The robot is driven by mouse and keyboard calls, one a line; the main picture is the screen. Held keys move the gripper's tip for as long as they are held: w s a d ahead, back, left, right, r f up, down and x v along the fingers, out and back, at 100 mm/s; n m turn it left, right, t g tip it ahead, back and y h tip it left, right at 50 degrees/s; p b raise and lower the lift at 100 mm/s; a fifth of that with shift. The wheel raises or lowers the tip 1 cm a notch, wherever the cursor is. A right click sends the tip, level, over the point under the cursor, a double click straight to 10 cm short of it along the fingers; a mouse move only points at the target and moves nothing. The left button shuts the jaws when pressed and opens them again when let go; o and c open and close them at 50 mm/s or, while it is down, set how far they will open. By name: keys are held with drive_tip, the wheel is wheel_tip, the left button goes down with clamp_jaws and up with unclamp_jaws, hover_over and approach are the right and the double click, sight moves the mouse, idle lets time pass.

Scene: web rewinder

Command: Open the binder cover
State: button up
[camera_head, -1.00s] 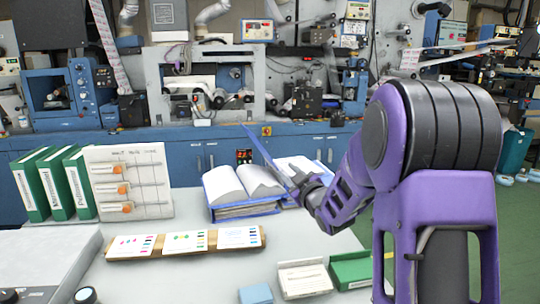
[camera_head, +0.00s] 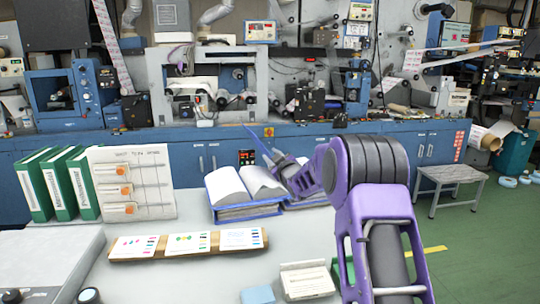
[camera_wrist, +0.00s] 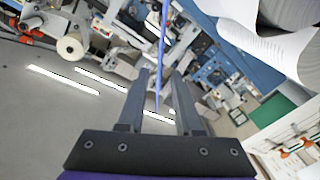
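A thick blue binder (camera_head: 250,212) lies on the grey table with curved white pages (camera_head: 229,185) showing on top. A thin blue cover (camera_head: 257,141) stands tilted up behind its right part. My gripper (camera_head: 277,160) is at this cover. In the wrist view the cover shows nearly edge-on as a narrow blue strip (camera_wrist: 162,45) running between the two fingers of my gripper (camera_wrist: 161,73). The fingers are apart, with a visible gap on both sides of the strip. White pages (camera_wrist: 262,45) show at upper right there. My arm hides the binder's right side in the head view.
Green binders (camera_head: 62,185) and a white board with orange pieces (camera_head: 132,184) stand at the left. A wooden strip with cards (camera_head: 190,245) lies in front. A card holder (camera_head: 307,281) and blue block (camera_head: 258,294) are near the front edge. A stool (camera_head: 450,185) stands right.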

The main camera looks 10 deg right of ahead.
drive_tip(key=shift+w+a, duration=0.15)
drive_tip(key=shift+w, duration=0.6)
clamp_jaws()
idle(1.0)
